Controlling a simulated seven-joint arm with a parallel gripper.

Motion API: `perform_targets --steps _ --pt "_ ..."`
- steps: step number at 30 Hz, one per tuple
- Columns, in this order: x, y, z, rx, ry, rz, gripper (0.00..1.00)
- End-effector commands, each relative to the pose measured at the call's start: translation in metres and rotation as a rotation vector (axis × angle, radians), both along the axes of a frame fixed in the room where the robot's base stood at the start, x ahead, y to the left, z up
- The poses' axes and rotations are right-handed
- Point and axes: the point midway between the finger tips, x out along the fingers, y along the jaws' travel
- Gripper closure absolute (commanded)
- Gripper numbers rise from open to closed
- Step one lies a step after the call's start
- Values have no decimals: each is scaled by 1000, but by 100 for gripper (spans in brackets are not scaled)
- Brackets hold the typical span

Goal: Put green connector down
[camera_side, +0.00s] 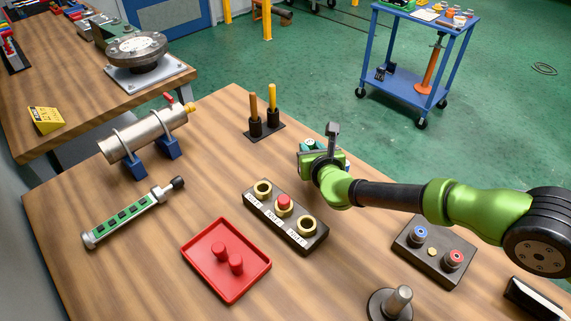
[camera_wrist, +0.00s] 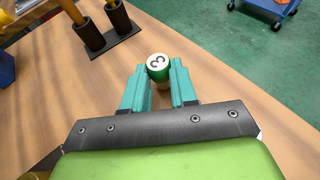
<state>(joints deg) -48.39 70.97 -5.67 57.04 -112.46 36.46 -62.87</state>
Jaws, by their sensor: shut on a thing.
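The green connector (camera_wrist: 158,70), with a white top marked 3, sits between the teal fingertips of my gripper (camera_wrist: 160,84) in the wrist view. My gripper is shut on it. In the side view my gripper (camera_side: 312,147) is near the table's far edge, right of the dark two-post stand (camera_side: 265,131); my own wrist mostly hides the connector there. Whether it touches the table cannot be told. A black block (camera_side: 286,229) with three brass rings lies nearer the camera; its middle ring holds a red connector (camera_side: 283,201).
A red tray (camera_side: 205,284) holds two red pieces. A dark block (camera_side: 433,264) with blue and red connectors lies at right. A metal pipe (camera_side: 143,137) on blue supports and a green-striped tool (camera_side: 133,212) lie at left. Bare wood surrounds my gripper.

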Motion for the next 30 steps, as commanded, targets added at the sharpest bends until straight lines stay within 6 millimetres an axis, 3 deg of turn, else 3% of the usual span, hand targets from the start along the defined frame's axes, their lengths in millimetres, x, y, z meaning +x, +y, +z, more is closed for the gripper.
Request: perform_targets --steps 4,5,10,22,30 --pt "0 0 -5 -2 0 1 100" --pt "0 0 -6 -2 1 1 71" --pt "0 0 -5 -1 1 0 47" --pt "0 -1 -3 1 1 0 47" --pt "-38 -2 16 -3 0 4 47"
